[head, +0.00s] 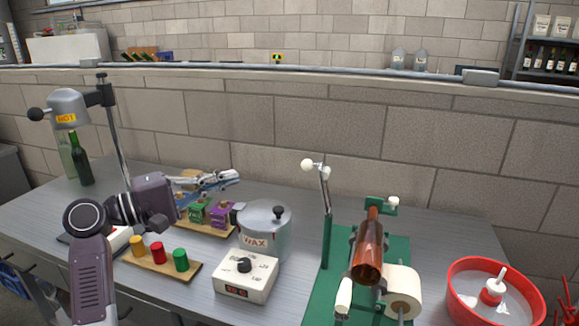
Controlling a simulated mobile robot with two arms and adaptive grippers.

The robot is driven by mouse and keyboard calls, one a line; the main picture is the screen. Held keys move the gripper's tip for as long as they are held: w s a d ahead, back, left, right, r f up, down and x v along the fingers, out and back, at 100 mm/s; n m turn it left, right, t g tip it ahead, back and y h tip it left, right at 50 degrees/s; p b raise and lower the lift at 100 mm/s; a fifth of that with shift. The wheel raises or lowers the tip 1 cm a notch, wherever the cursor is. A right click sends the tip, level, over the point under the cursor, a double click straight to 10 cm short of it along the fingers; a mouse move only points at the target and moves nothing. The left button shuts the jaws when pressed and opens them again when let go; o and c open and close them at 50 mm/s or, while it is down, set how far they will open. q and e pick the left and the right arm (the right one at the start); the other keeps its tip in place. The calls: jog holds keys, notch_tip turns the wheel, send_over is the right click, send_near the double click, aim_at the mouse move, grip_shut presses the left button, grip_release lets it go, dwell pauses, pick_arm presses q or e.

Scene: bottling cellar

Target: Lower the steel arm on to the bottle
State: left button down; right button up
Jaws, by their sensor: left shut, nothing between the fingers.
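An amber bottle (369,255) lies on its side in a green labelling stand (322,297), its neck toward the back. The steel arm (324,190) stands raised, nearly upright, on a green post to the left of the bottle, clear of it. A white ball knob (308,164) is at its top. My left gripper (236,176) is shut and empty, pointing right above the small coloured blocks, well left of the knob. My right gripper is not in view.
A wax pot (265,232) and a white control box with a dial (246,276) stand between my left arm and the stand. A label roll (403,290) is at the stand's right front. A red basin (490,270) is far right. A heater (70,105) stands back left.

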pick_arm(q)
jog(key=s+d+p+x, duration=0.1)
jog(key=p+x, duration=0.3)
jog(key=x, duration=0.9)
jog(key=shift+s+d, duration=0.35)
jog(key=shift+s, duration=0.25)
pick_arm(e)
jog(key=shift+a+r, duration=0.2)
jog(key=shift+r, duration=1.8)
pick_arm(q)
jog(key=shift+w+d, duration=0.1)
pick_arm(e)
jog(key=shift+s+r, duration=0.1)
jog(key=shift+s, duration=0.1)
